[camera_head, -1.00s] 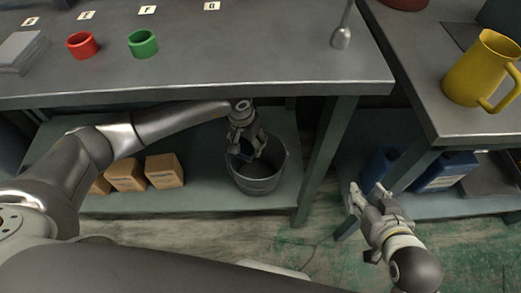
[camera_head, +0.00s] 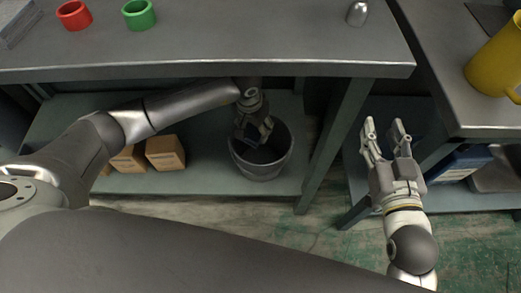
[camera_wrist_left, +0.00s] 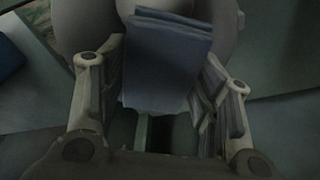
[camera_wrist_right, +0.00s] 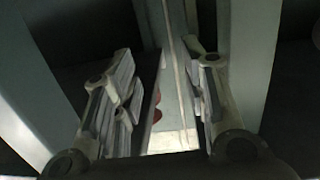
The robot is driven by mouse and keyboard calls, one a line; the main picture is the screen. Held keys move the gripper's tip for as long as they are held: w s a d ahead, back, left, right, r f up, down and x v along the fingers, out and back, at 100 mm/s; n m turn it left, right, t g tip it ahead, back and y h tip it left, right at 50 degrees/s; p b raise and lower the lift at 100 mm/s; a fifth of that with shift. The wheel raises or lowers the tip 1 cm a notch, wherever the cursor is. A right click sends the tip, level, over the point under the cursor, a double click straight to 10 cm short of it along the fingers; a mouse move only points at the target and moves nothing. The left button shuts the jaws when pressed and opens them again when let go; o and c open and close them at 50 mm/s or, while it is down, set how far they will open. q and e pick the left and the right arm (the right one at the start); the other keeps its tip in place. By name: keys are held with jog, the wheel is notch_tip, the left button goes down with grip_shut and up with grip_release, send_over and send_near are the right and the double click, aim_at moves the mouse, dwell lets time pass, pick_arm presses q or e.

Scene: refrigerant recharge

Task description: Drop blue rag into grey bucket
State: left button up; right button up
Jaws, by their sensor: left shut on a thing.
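The grey bucket (camera_head: 262,170) stands on the lower shelf under the workbench. My left gripper (camera_head: 256,133) reaches under the benchtop and points down at the bucket's mouth. It is shut on the blue rag (camera_wrist_left: 165,70), which shows as a folded blue sheet between the fingers in the left wrist view. In the head view the rag is dark and mostly hidden by the gripper. My right gripper (camera_head: 385,135) is open and empty in front of the gap between the two benches.
The workbench edge (camera_head: 200,72) passes above my left arm. Cardboard boxes (camera_head: 165,152) sit left of the bucket on the shelf, and a bench leg (camera_head: 335,140) stands to its right. A blue container (camera_head: 460,165) is under the right bench. A yellow jug (camera_head: 496,65) stands on top.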

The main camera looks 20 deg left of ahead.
pick_arm(q)
jog(key=shift+f+b, duration=0.4)
jog(key=shift+f, duration=0.5)
pick_arm(e)
jog(key=shift+w+a+r+t+y, duration=0.15)
jog(key=shift+r+t, duration=0.3)
jog(key=shift+r, duration=0.35)
jog(key=shift+s+a+r+t+y, duration=0.1)
jog(key=shift+r+t+y, duration=0.1)
jog(key=shift+r+t, duration=0.5)
jog(key=shift+w+a+r+t+y, duration=0.15)
jog(key=shift+r+t, duration=0.1)
jog(key=shift+r, duration=0.7)
pick_arm(q)
jog(key=o, duration=1)
pick_arm(e)
jog(key=shift+s, duration=0.1)
pick_arm(q)
jog(key=shift+r, duration=0.1)
notch_tip(320, 180, up, 12)
jog(key=s, duration=0.1)
jog(key=shift+s+a, duration=0.25)
jog(key=shift+s, duration=0.1)
jog(key=shift+s+f, duration=0.15)
jog(key=shift+f, duration=0.1)
pick_arm(e)
jog(key=shift+f, duration=0.1)
